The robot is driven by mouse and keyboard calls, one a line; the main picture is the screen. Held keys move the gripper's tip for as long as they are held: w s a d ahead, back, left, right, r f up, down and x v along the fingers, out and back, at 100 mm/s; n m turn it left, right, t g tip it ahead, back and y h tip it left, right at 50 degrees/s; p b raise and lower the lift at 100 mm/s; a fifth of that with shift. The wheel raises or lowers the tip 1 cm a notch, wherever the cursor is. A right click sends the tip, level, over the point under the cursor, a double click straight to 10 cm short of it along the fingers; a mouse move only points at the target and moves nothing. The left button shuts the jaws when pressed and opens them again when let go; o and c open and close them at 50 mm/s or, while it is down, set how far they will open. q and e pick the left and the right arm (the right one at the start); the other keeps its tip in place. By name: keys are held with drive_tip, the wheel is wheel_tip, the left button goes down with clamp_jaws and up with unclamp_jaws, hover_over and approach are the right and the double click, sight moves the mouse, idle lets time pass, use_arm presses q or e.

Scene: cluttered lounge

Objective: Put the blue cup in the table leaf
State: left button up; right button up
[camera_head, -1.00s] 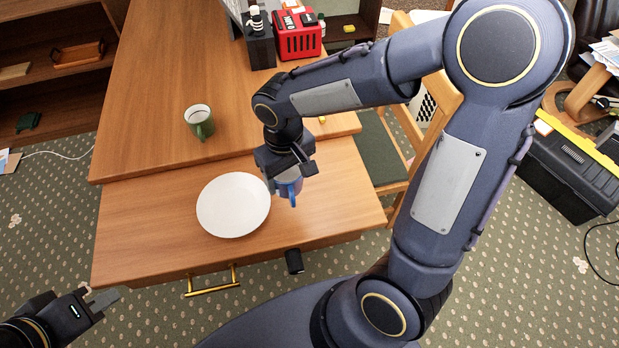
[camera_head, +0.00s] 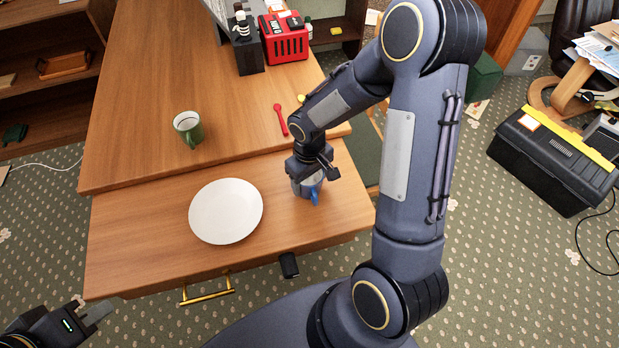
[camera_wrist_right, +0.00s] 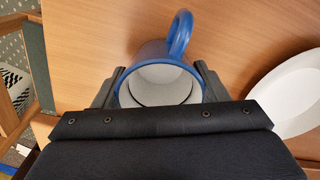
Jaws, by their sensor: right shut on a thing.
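The blue cup (camera_head: 309,190) has a blue handle and a pale inside. My right gripper (camera_head: 314,168) is shut on it from above, over the right part of the table leaf (camera_head: 150,240). In the right wrist view the cup (camera_wrist_right: 158,52) is upright between the two fingers of my right gripper (camera_wrist_right: 160,90), its handle pointing away from the gripper. I cannot tell whether its base touches the leaf. My left gripper (camera_head: 92,312) is low at the bottom left, away from the table; its jaw opening is unclear.
A white plate (camera_head: 226,211) lies on the leaf, left of the blue cup. A green mug (camera_head: 188,128) and a red spoon (camera_head: 281,119) are on the higher tabletop (camera_head: 150,70). A red toaster (camera_head: 284,40) stands farther back. The leaf's right end is fairly clear.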

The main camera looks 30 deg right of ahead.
drive_tip(key=shift+f, duration=0.15)
drive_tip(key=o, duration=1.1)
